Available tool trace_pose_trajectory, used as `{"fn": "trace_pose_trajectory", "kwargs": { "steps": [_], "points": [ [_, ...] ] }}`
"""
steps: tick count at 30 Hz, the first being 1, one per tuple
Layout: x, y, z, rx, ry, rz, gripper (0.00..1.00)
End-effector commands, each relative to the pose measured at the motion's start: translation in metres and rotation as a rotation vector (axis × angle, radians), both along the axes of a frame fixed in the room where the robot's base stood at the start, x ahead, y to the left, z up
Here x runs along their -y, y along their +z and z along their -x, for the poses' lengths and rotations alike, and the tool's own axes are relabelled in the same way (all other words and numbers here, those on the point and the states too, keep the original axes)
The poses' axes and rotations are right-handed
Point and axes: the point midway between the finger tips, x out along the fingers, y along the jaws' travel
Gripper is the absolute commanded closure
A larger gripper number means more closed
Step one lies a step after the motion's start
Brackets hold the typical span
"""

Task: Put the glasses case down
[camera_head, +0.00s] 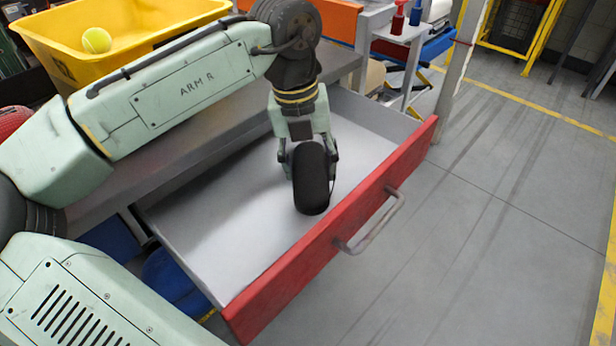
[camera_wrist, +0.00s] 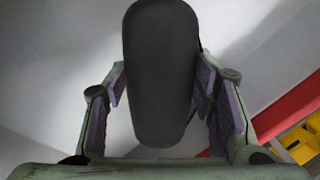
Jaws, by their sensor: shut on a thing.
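The glasses case (camera_head: 311,180) is dark, long and rounded. My gripper (camera_head: 311,160) is shut on it, with one finger on each side. In the wrist view the case (camera_wrist: 162,70) stands between the two fingers (camera_wrist: 162,95). The case and gripper are over the inside of an open drawer (camera_head: 240,215) with a pale grey floor. I cannot tell whether the lower end of the case touches the drawer floor.
The drawer has a red front (camera_head: 330,232) with a metal handle (camera_head: 372,222). A yellow bin (camera_head: 145,40) with a tennis ball (camera_head: 97,40) stands at the upper left. The drawer floor around the case looks empty. Open grey floor (camera_head: 490,240) lies to the right.

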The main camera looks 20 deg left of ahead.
Motion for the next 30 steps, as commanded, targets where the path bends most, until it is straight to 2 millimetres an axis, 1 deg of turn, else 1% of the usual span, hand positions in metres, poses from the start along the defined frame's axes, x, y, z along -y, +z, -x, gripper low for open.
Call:
{"fn": "trace_pose_trajectory", "kwargs": {
  "steps": [6, 8, 19, 20, 28, 30],
  "points": [
    [0.0, -0.03, 0.0, -0.001, 0.001, -0.003, 0.79],
    [0.0, -0.035, 0.0, 0.0, 0.001, -0.002, 0.79],
    [0.0, -0.039, 0.0, 0.001, -0.001, 0.001, 0.79],
    [0.0, -0.04, 0.0, 0.001, -0.001, 0.001, 0.49],
    [0.0, -0.039, 0.0, 0.001, 0.0, 0.0, 0.31],
    [0.0, -0.039, 0.0, 0.001, 0.0, 0.0, 0.29]
  ]
}}
